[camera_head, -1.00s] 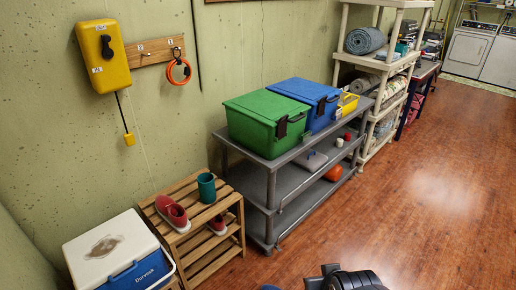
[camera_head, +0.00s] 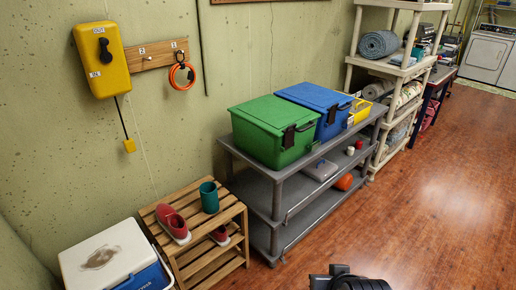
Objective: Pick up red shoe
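A red shoe (camera_head: 172,224) with a pale sole rests on the top slats of a low wooden rack (camera_head: 192,191) at the lower left. A second red shoe (camera_head: 219,235) sits on the shelf below, partly hidden by the top slats. A teal cup (camera_head: 209,196) stands on the top, to the right of the upper shoe. A dark part of my own arm shows at the bottom edge, right of centre, well apart from the rack. My gripper's fingers cannot be made out there.
A white-lidded blue cooler (camera_head: 108,260) stands left of the rack. A grey shelf unit (camera_head: 262,176) with a green bin (camera_head: 272,132) and a blue bin (camera_head: 318,106) stands to its right. The wooden floor (camera_head: 420,195) in front is clear.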

